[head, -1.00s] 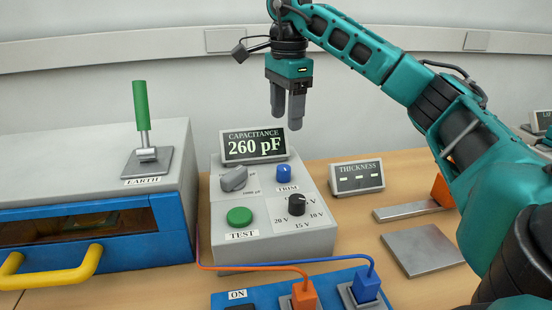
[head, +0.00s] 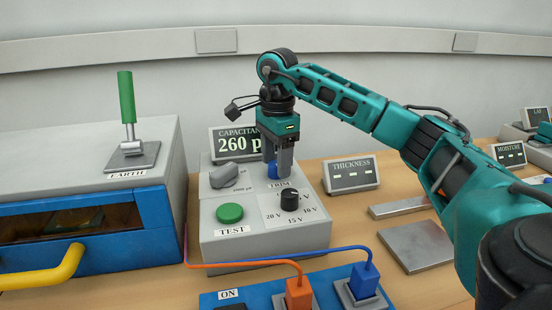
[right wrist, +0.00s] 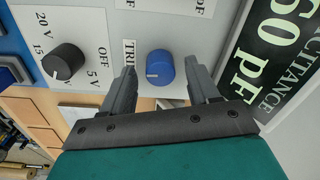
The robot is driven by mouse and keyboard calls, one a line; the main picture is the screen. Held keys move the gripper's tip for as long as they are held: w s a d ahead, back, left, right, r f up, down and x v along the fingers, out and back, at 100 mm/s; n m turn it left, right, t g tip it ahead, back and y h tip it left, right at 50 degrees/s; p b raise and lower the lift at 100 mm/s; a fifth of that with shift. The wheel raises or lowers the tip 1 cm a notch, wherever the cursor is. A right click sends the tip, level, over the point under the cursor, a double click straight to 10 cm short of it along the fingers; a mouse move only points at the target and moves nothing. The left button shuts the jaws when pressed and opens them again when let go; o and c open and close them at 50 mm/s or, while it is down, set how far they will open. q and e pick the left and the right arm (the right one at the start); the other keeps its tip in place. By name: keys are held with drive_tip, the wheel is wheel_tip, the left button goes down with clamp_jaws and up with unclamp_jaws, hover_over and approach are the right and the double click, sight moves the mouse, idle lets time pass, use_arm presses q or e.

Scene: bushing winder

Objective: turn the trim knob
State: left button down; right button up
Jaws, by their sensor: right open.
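The trim knob is a small blue knob (right wrist: 160,66) with a white pointer line, on the grey capacitance meter (head: 265,240). In the head view the knob (head: 272,171) is partly hidden behind my fingers. My right gripper (head: 277,170) points down at it; in the right wrist view the open fingers (right wrist: 165,85) stand one on each side of the knob, with a gap to each. The knob's label TRIM is partly covered by a finger in the wrist view. The meter's display (head: 235,143) reads 260 pF, partly hidden. My left gripper is not in view.
A black voltage knob (head: 290,199), a grey range knob (head: 224,175) and a green TEST button (head: 230,213) sit close by. The thickness display (head: 351,174) stands right. A blue box with a green EARTH lever (head: 127,98) stands left. Orange and blue cables cross in front.

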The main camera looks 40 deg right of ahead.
drive_tip(key=shift+c, duration=0.2)
drive_tip(key=c, duration=1)
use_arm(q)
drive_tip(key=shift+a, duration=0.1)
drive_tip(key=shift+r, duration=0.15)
